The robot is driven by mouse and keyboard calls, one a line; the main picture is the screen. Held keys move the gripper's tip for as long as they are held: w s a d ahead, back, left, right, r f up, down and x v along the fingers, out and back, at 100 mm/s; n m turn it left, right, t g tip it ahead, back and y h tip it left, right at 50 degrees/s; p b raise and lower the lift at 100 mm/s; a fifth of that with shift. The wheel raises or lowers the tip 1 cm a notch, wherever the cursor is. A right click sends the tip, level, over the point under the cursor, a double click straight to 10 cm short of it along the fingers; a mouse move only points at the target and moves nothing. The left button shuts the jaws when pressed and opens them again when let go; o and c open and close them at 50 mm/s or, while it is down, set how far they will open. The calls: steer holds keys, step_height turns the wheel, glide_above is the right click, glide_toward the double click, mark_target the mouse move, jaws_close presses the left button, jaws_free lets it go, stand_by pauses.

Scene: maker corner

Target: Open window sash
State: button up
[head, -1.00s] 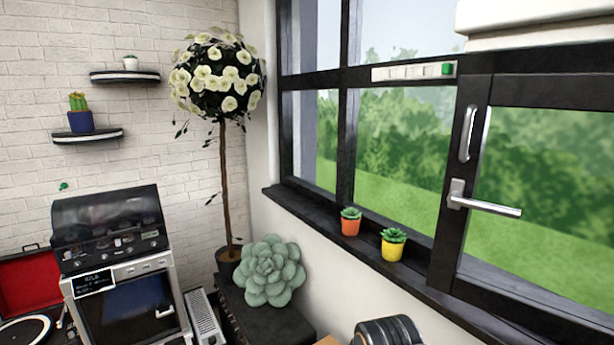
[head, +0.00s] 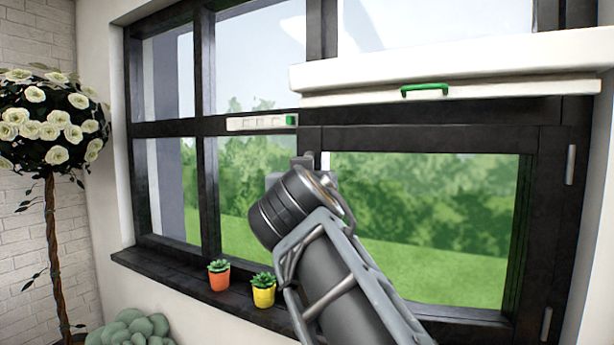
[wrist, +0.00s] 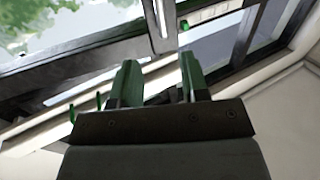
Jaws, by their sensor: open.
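The window sash (head: 430,140) is the dark-framed pane on the right in the head view. Its hinges are on its right side, and it appears shut in its frame. My arm covers its left edge, so the lever handle and pull handle are hidden there. My gripper (wrist: 160,75) is open in the wrist view, with its two green fingers apart and nothing clearly between them. A pale metal bar (wrist: 160,25), seemingly a handle on the sash, lies just beyond the fingertips. Whether the fingers touch it cannot be told.
A white blind cassette with a green handle (head: 424,90) hangs above the sash. A white switch strip (head: 262,122) is on the crossbar. An orange pot (head: 219,275) and a yellow pot (head: 263,290) stand on the sill. A flowering tree (head: 50,130) is at left.

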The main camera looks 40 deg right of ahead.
steer(key=p+x, duration=0.5)
steer(key=x, duration=0.8)
steer(key=shift+w+d+f, duration=0.1)
steer(key=shift+w+d, duration=0.05)
steer(key=shift+w, duration=0.15)
steer(key=shift+c, duration=0.3)
jaws_close()
steer(key=shift+s, duration=0.1)
